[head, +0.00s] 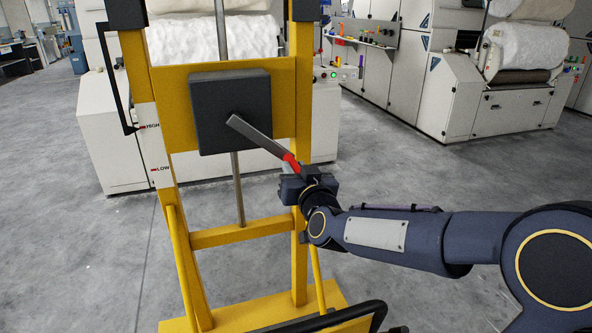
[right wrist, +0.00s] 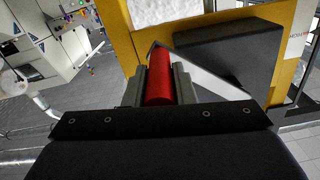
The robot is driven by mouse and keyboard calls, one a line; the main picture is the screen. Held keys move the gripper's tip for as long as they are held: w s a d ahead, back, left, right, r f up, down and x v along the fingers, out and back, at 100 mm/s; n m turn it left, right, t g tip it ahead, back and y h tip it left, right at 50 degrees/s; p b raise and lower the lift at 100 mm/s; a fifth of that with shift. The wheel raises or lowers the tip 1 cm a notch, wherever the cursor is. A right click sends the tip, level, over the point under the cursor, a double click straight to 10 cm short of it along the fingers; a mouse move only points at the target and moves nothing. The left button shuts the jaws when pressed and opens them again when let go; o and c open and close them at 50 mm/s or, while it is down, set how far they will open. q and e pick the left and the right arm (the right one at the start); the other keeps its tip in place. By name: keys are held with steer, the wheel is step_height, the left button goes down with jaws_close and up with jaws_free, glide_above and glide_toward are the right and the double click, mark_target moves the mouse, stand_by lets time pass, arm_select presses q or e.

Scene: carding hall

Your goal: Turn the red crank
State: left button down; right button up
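The crank has a flat grey arm (head: 268,143) that runs from the middle of a black box (head: 215,97) down to the right. Its red handle (head: 292,162) is at the arm's outer end. My right gripper (head: 299,177) is at that handle and covers part of it. In the right wrist view the red handle (right wrist: 160,78) lies between the two grey fingers, which press close on both sides with no clear gap. The black box also shows in that view (right wrist: 228,58). My left gripper is not in view.
The black box is mounted on a yellow upright frame (head: 298,235) with a vertical steel rod (head: 238,190). A white scale plate (head: 155,145) at its left reads HIGH and LOW. Large white machines (head: 440,95) stand behind. Grey floor (head: 90,240) is clear at left.

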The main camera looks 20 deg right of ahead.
jaws_close()
steer(key=shift+r, duration=0.1)
